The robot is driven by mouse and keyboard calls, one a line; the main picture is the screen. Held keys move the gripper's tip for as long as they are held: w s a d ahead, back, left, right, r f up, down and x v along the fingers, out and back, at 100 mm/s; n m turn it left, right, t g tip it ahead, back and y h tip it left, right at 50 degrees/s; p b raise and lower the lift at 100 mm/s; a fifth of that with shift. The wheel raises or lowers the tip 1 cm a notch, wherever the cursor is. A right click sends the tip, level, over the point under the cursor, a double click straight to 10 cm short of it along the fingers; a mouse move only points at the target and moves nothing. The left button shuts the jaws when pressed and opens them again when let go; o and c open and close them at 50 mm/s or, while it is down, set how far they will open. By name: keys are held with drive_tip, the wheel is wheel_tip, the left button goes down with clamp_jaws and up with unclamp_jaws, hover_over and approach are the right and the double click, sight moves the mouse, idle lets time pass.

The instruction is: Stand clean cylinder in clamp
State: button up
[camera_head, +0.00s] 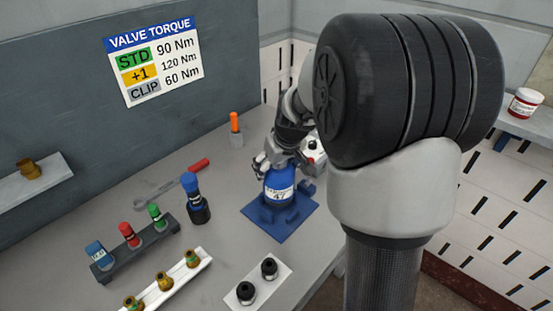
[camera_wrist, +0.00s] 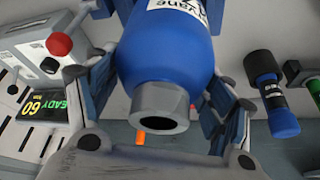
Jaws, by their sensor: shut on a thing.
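A blue cylinder (camera_head: 278,187) with a white label stands upright over the blue clamp (camera_head: 251,211), a plate with raised blocks on the bench. My gripper (camera_head: 279,165) is around its upper end and shut on it. In the wrist view the cylinder (camera_wrist: 170,55) points its grey open neck (camera_wrist: 160,107) towards my palm, and part of its label shows. One finger lies on each side of it. The clamp blocks sit close around the cylinder's foot. I cannot tell whether the foot rests fully on the plate.
A blue-and-black tool (camera_head: 196,200), a red-handled wrench (camera_head: 170,184) and an orange-topped tool (camera_head: 235,127) are left of the clamp. A rack (camera_head: 140,248), a white valve tray (camera_head: 176,277) and a white plate with black fittings (camera_head: 258,287) are in front. A red-buttoned box (camera_wrist: 40,35) is near.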

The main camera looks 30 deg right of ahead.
drive_tip(key=shift+w+f+b, duration=0.1)
drive_tip(key=shift+f+b, duration=0.95)
drive_tip(key=shift+f, duration=1.75)
drive_tip(key=shift+f, duration=0.1)
drive_tip(key=o, duration=2)
drive_tip(key=shift+f, duration=0.15)
drive_tip(key=shift+o, duration=0.2)
